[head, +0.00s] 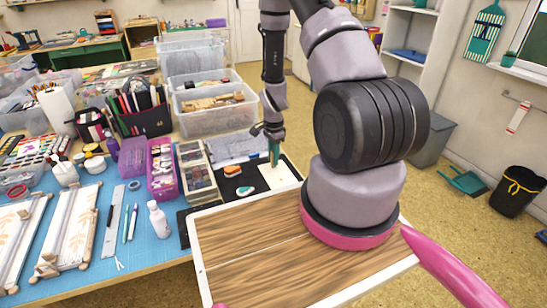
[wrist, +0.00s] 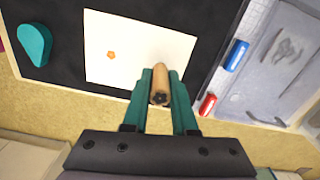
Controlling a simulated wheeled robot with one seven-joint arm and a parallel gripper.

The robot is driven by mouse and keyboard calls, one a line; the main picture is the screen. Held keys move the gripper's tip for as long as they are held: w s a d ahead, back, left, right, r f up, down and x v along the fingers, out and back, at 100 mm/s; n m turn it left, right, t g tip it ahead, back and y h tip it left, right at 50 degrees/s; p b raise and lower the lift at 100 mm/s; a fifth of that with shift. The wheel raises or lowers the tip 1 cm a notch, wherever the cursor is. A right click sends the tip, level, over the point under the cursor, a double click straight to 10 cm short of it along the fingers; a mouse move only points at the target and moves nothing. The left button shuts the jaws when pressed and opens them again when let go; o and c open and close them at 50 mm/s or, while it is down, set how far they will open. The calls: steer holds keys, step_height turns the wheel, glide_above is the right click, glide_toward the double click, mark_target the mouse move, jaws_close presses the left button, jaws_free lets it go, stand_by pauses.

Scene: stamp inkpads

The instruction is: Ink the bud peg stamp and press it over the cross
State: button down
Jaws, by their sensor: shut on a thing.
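My gripper (wrist: 161,80) is shut on a wooden peg stamp (wrist: 160,84), one teal finger on each side. The peg's end facing the wrist camera bears a dark flower-like mark. Its far end shows against the white card (wrist: 140,38); I cannot tell whether it touches. The card carries one small orange mark (wrist: 111,54), left of the peg; no separate cross can be made out. In the head view my gripper (head: 274,155) is above the white card (head: 279,178). A teal drop-shaped thing (wrist: 33,43) lies left of the card on the black mat (wrist: 62,68).
In the head view, a teal-and-white piece (head: 245,191) and an orange-and-white piece (head: 232,170) lie on the mat. A blue piece (wrist: 236,55) and a red piece (wrist: 207,105) lie right of it. A purple box (head: 162,170) and clear bins (head: 215,104) stand nearby.

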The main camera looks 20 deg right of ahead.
steer(key=shift+f, duration=0.5)
stand_by(1.0)
steer(key=shift+r, duration=0.25)
steer(key=shift+r, duration=0.35)
stand_by(0.3)
steer(key=shift+r, duration=2.75)
steer(key=shift+a, duration=0.1)
